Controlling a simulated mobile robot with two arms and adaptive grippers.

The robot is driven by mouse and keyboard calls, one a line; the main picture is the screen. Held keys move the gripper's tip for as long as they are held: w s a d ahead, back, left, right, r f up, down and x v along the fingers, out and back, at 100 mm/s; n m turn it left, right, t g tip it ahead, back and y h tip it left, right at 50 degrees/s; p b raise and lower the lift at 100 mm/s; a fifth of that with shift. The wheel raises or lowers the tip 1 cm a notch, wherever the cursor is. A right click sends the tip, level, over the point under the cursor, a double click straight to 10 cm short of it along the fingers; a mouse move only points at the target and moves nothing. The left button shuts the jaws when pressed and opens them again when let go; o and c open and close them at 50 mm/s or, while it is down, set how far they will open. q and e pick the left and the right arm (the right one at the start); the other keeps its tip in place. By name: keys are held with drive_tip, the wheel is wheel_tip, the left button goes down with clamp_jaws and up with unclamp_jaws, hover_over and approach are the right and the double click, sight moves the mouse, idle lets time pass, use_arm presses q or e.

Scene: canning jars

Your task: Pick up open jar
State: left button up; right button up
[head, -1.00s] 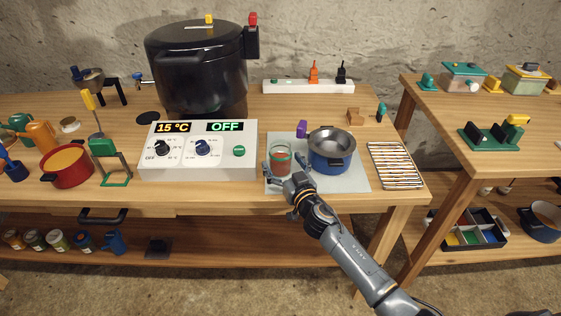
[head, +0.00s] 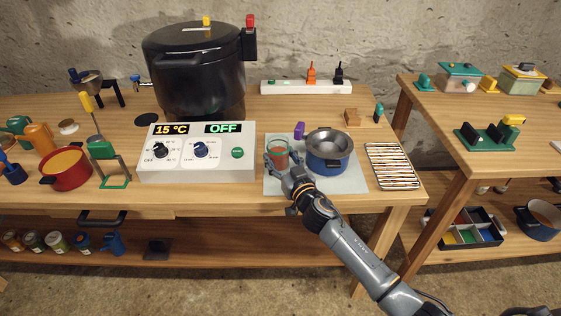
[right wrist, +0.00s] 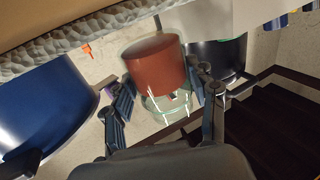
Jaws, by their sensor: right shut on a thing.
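The open jar (head: 277,149) is clear glass with red-brown contents and no lid in sight. It is over the left part of the pale grey mat (head: 349,184), left of the blue pot. My right gripper (head: 280,165) is shut on the jar from the front. In the right wrist view the jar (right wrist: 158,70) sits between the two fingers and appears upside down and tilted. In the head view it looks roughly upright and slightly raised; the gap below it is hard to judge. My left gripper is out of view.
A blue pot (head: 327,162) with a steel bowl or funnel on top stands close right of the jar. A purple block (head: 299,130) is behind. The control box (head: 196,171) stands left, a wire rack (head: 392,168) right. A large black canner (head: 194,75) is at the back.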

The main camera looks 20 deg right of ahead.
drive_tip(key=s+d+r+p, duration=0.1)
drive_tip(key=s+d+r, duration=0.6)
drive_tip(key=s+r, duration=0.3)
drive_tip(key=shift+s+r, duration=0.25)
drive_tip(key=shift+s, duration=0.9)
drive_tip(key=o, duration=0.8)
drive_tip(key=shift+c, duration=0.2)
drive_tip(key=c, duration=1.1)
drive_tip(key=shift+o, duration=0.2)
drive_tip(key=s+a+f+m+h, duration=0.1)
drive_tip(key=s+a, duration=0.7)
drive_tip(key=s, duration=0.2)
drive_tip(key=shift+s+f+h, duration=0.15)
drive_tip(key=shift+h, duration=0.25)
